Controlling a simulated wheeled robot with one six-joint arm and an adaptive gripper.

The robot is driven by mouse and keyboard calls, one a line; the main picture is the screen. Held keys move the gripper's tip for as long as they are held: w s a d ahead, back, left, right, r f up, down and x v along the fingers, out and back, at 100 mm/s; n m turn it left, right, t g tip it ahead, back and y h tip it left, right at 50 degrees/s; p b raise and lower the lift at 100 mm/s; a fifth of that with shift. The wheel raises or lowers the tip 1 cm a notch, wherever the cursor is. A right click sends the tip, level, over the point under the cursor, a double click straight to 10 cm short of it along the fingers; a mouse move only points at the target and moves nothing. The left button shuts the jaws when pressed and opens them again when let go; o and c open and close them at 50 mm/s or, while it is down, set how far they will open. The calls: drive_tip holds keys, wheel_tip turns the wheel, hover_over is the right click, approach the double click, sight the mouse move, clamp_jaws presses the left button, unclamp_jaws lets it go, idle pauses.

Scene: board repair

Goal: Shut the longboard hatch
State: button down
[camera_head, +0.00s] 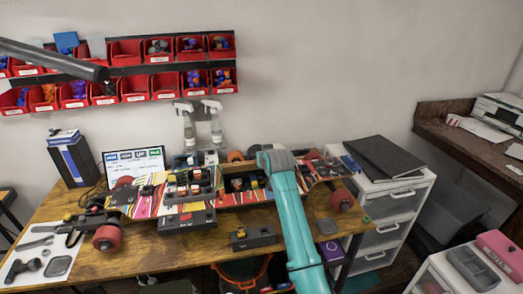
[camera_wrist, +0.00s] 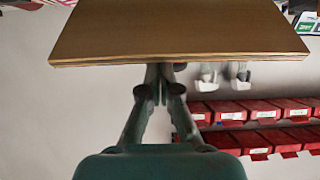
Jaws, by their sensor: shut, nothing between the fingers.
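The longboard (camera_head: 143,207) lies across the wooden bench, with striped graphics and red wheels. An uncovered compartment (camera_head: 243,184) with small parts inside shows near its middle. A flat plywood panel (camera_wrist: 180,32), seemingly the hatch, fills the top of the wrist view, which appears upside down. My gripper (camera_wrist: 160,72) is shut and empty, its tips meeting the panel's edge in the picture; I cannot tell if they touch it.
Red parts bins (camera_head: 135,88) hang on the wall and also show in the wrist view (camera_wrist: 260,140). Spray bottles (camera_head: 213,125) and a screen (camera_head: 133,165) stand behind the longboard. A black box (camera_head: 253,237) sits at the bench front. A white drawer unit (camera_head: 392,200) stands right.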

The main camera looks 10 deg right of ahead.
sight(265, 192)
drive_tip(key=shift+t, duration=0.9)
drive_tip(key=s+f, duration=0.1)
drive_tip(key=f, duration=0.1)
drive_tip(key=s+f, duration=0.2)
drive_tip(key=f, duration=0.1)
drive_tip(key=s+f, duration=0.1)
drive_tip(key=f, duration=0.1)
drive_tip(key=shift+s+f, duration=0.6)
drive_tip(key=shift+f, duration=0.8)
drive_tip(key=shift+s, duration=0.1)
